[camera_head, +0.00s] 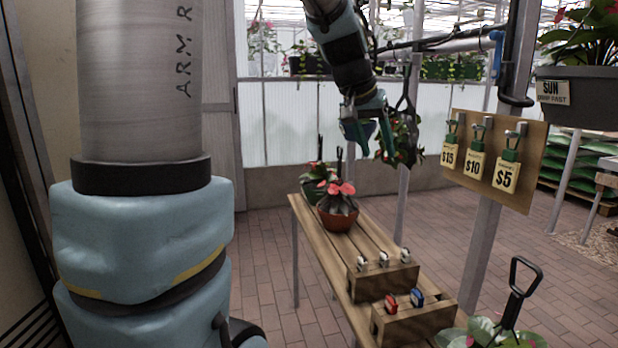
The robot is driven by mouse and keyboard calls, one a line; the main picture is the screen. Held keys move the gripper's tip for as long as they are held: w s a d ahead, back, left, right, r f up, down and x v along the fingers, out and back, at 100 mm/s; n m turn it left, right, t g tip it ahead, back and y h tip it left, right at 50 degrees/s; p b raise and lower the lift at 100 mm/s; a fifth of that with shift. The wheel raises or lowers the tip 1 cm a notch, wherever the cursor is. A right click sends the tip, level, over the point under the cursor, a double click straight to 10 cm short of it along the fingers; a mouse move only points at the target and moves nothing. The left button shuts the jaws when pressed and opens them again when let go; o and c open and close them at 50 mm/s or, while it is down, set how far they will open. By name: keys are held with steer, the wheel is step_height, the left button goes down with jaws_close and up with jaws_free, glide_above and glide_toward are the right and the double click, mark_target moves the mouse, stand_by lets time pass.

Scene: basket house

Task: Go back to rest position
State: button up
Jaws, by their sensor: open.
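My gripper (368,128) hangs from my arm at the upper middle of the head camera view. It points down and is above the wooden bench (297,203). Its jaws are open and I see nothing held between them. A leafy plant hangs just right of it, and I cannot tell how far apart they are. Below the gripper, a potted plant with pink flowers (338,218) stands on the bench with another potted plant (314,184) behind it. A large grey and teal part of my own arm fills the left side.
Wooden blocks with small clips (385,281) and red and blue pieces (404,301) sit at the bench's near end. A price-tag board (490,162) hangs on a post at right. A plant with a black handle (515,290) is at lower right. Brick floor (265,270) left of the bench is clear.

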steer(key=s+a+f+n+g+y, duration=0.1)
steer(key=s+a+f+n+y, duration=0.1)
steer(key=s+a+f, duration=0.4)
steer(key=s+a+f+n+g+y+p, duration=0.1)
steer(key=s+a+f+n+y, duration=0.1)
steer(key=s+a+f, duration=0.5)
steer(key=a+f+n, duration=0.1)
steer(key=a+f, duration=0.4)
steer(key=a, duration=0.3)
steer(key=shift+s+f+g, duration=0.2)
steer(key=shift+f+g, duration=0.1)
steer(key=shift+g, duration=0.1)
steer(key=shift+d, duration=0.15)
